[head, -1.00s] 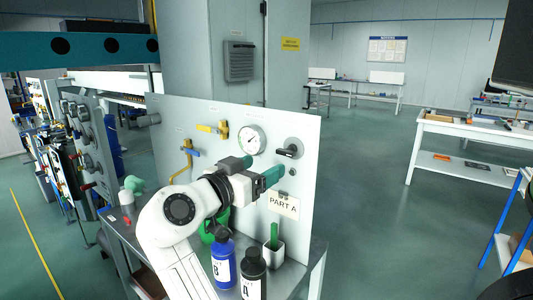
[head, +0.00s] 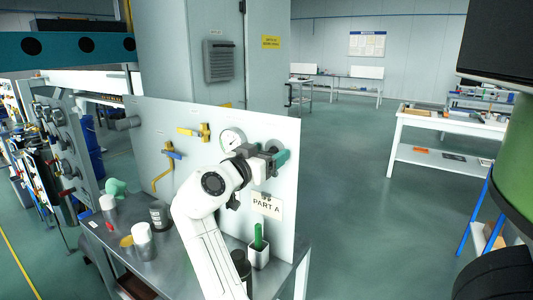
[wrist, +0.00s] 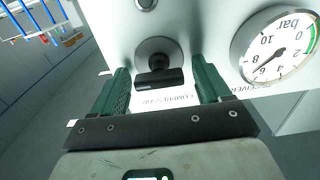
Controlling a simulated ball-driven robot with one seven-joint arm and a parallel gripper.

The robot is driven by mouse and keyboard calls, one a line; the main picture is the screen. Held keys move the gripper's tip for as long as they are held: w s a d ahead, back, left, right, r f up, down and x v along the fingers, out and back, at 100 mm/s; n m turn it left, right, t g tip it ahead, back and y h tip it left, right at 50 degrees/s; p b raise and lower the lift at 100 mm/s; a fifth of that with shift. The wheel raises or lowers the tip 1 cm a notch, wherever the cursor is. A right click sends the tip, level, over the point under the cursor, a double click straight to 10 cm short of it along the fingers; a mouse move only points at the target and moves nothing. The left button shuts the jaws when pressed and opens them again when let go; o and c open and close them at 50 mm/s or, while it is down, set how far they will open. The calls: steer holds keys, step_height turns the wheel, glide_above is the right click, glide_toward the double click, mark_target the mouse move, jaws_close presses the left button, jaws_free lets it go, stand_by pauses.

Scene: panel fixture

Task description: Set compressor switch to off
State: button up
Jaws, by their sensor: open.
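The compressor switch is a black bar handle (wrist: 158,80) on a round grey base, with a partly covered, upside-down "COMPRESSOR" label beside it. The handle lies crosswise in the wrist view. My gripper (wrist: 160,72) is open, with one green finger off each end of the handle. Gaps show between the fingers and the handle, and I cannot tell how far the fingertips are from the panel. In the head view, my gripper (head: 276,159) is at the panel's upper right and covers most of the switch.
The white panel (head: 145,125) stands on a metal bench (head: 135,268). A pressure gauge (head: 231,138) sits close left of my gripper. Yellow and blue-handled valves (head: 172,153) are further left. A "PART A" card (head: 267,206) hangs below, above a white cup (head: 258,257).

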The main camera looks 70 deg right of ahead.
steer(key=shift+c, duration=0.2)
steer(key=c, duration=0.9)
steer(key=n+p, duration=0.2)
steer(key=n, duration=0.2)
steer(key=shift+w+r, duration=0.1)
steer(key=shift+r, duration=0.05)
steer(key=n+p, duration=0.4)
steer(key=n, duration=0.1)
steer(key=n+p, duration=0.4)
steer(key=n, duration=0.1)
steer(key=shift+w+n+p, duration=0.1)
steer(key=shift+n+p, duration=0.25)
steer(key=shift+n, duration=0.05)
steer(key=shift+f+n+p, duration=0.15)
steer(key=shift+n+p, duration=0.5)
steer(key=shift+n, duration=0.1)
steer(key=shift+f+n+p, duration=0.15)
steer(key=shift+n+p, duration=0.5)
steer(key=shift+n, duration=0.1)
steer(key=shift+f, duration=0.1)
